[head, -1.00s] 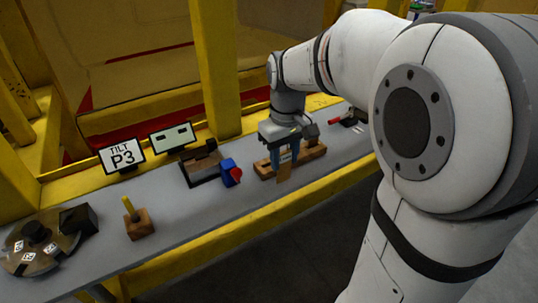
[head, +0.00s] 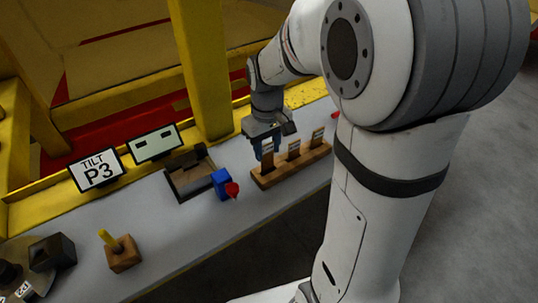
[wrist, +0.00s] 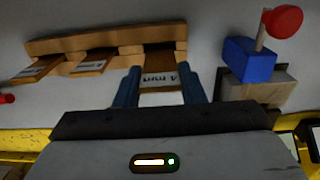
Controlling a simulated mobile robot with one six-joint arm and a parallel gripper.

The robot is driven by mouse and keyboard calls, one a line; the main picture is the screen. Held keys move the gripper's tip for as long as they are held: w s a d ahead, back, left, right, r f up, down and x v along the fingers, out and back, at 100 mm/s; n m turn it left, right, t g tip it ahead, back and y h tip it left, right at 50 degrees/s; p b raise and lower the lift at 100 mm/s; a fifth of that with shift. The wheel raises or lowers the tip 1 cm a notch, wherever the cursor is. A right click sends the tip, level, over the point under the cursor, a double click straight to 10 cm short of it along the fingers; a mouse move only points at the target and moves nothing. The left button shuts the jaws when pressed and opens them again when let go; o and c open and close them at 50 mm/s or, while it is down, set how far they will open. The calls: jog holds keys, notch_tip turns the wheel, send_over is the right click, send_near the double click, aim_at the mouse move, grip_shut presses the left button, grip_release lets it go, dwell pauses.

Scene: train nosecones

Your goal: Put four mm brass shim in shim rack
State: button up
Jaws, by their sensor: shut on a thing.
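The four mm brass shim (wrist: 160,62) is a brown plate with a "4 mm" label, upside down in the wrist view. My gripper (wrist: 161,85) is shut on it, with one blue finger at each side. In the head view my gripper (head: 265,149) is over the left end of the wooden shim rack (head: 288,173). The held shim (head: 267,158) stands upright there, at the rack's left slot. In the wrist view its far end meets the rack (wrist: 100,43); how deep it sits I cannot tell. Two other labelled shims (head: 293,149) (head: 318,138) stand in the rack.
Left of the rack is a blue block with a red knob (head: 222,184) beside a dark fixture (head: 190,174). Further left are a "TILT P3" sign (head: 97,171), a second sign (head: 155,143) and a wooden block with a yellow peg (head: 123,254). A yellow post (head: 207,75) rises behind.

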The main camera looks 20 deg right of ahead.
aim_at(268, 156)
jog(key=shift+s+d+f, duration=0.1)
jog(key=shift+s+f, duration=0.05)
jog(key=shift+f, duration=1.4)
jog(key=shift+f, duration=0.2)
jog(key=o, duration=1)
jog(key=shift+o, duration=0.2)
jog(key=shift+r, duration=0.15)
notch_tip(268, 156, up, 12)
jog(key=s+f+m+t, duration=0.2)
jog(key=s+f+m, duration=0.1)
jog(key=s, duration=1.1)
jog(key=shift+s+d+m+t, duration=0.2)
jog(key=shift+m+t, duration=0.1)
jog(key=shift+t, duration=0.1)
